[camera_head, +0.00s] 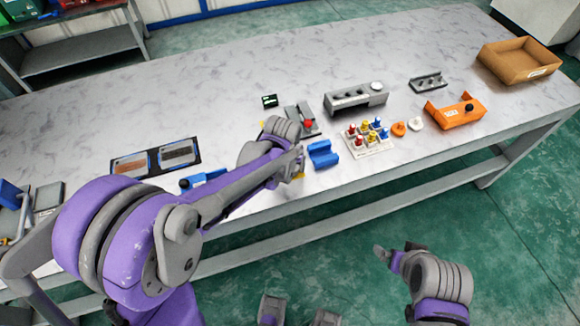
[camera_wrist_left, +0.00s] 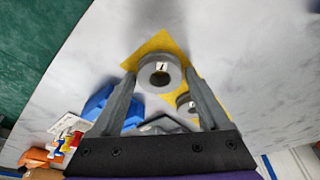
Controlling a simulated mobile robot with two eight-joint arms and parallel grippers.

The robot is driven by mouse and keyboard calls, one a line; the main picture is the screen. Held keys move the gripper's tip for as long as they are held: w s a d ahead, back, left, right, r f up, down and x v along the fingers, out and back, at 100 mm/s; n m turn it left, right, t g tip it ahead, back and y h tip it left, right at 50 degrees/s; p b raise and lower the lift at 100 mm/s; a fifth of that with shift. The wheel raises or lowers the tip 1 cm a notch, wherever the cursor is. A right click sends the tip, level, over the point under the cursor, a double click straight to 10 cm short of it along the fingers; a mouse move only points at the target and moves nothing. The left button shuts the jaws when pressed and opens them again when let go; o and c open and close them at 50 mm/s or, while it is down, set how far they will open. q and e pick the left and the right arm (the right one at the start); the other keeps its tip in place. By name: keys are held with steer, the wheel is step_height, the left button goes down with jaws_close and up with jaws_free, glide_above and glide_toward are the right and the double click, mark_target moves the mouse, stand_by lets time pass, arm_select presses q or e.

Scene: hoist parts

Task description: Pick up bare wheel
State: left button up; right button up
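In the head view my left gripper (camera_head: 297,165) is low over the table's front edge, and my arm hides most of the mat. My right gripper (camera_head: 384,253) is off the table; its opening is unclear.
A blue cradle-shaped block (camera_head: 323,154) sits right of my left gripper; it also shows in the wrist view (camera_wrist_left: 100,103). A white tray of coloured pegs (camera_head: 367,140), an orange bin (camera_head: 455,109) and a cardboard box (camera_head: 519,60) stand farther right. The table's back left is clear.

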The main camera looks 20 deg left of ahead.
arm_select(q)
jaws_close()
